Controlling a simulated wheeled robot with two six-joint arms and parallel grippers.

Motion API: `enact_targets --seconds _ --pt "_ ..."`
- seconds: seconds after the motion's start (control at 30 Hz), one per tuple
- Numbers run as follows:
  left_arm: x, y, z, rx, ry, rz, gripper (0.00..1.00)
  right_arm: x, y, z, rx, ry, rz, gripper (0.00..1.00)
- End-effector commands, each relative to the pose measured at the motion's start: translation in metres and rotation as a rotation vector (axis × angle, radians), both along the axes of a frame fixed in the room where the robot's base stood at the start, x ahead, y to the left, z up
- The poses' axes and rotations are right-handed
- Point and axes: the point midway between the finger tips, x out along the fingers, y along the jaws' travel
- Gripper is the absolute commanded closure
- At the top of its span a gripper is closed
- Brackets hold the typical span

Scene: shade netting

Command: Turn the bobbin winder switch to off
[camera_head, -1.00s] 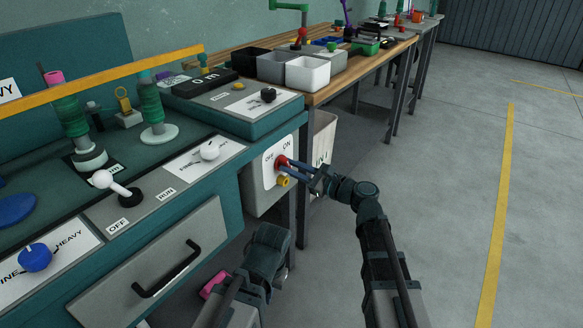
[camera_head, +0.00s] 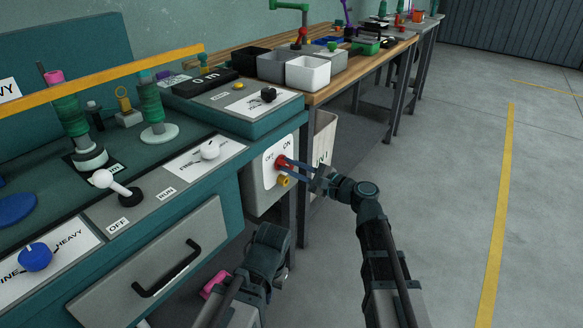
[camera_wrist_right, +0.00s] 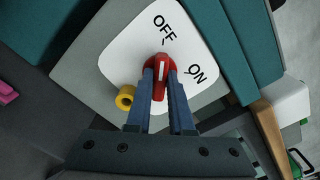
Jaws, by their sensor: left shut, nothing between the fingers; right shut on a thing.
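The red switch knob (camera_head: 283,162) sits on a white plate (camera_head: 269,172) marked OFF and ON, on the grey box at the bench's end. My right gripper (camera_head: 287,167) is shut on the knob. In the right wrist view, its two blue fingers straddle the red knob (camera_wrist_right: 162,72). The knob's white line points up, toward the OFF mark, with ON off to the right. The knob's lower part is partly hidden between the fingers. My left gripper (camera_head: 268,250) is low in front of the bench, shut and empty, away from the switch.
A white-tipped lever (camera_head: 104,179), marked OFF and RUN, and a drawer handle (camera_head: 170,268) are on the bench at left. A pale bin (camera_head: 323,140) stands behind my right gripper. Floor at right is clear.

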Motion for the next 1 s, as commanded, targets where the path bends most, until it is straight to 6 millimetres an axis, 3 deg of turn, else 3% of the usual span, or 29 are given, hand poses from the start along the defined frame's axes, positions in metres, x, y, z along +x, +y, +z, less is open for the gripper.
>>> enact_targets --seconds 0.23,0.27,0.4,0.77,1.0 --pt "0.0 0.0 0.0 0.0 0.0 0.0 1.0 -0.001 0.0 -0.001 -0.003 -0.001 0.001 1.0" --pt "0.0 0.0 0.0 0.0 0.0 0.0 1.0 -0.001 0.0 -0.001 -0.003 -0.001 0.001 0.76" --pt "0.0 0.0 0.0 0.0 0.0 0.0 1.0 -0.001 0.0 0.0 -0.002 -0.001 0.001 0.51" --pt "0.0 0.0 0.0 0.0 0.0 0.0 1.0 -0.003 -0.003 0.0 -0.001 0.0 -0.001 0.5" --pt "0.0 0.0 0.0 0.0 0.0 0.0 1.0 -0.028 -0.036 0.0 -0.001 0.001 -0.004 0.5"
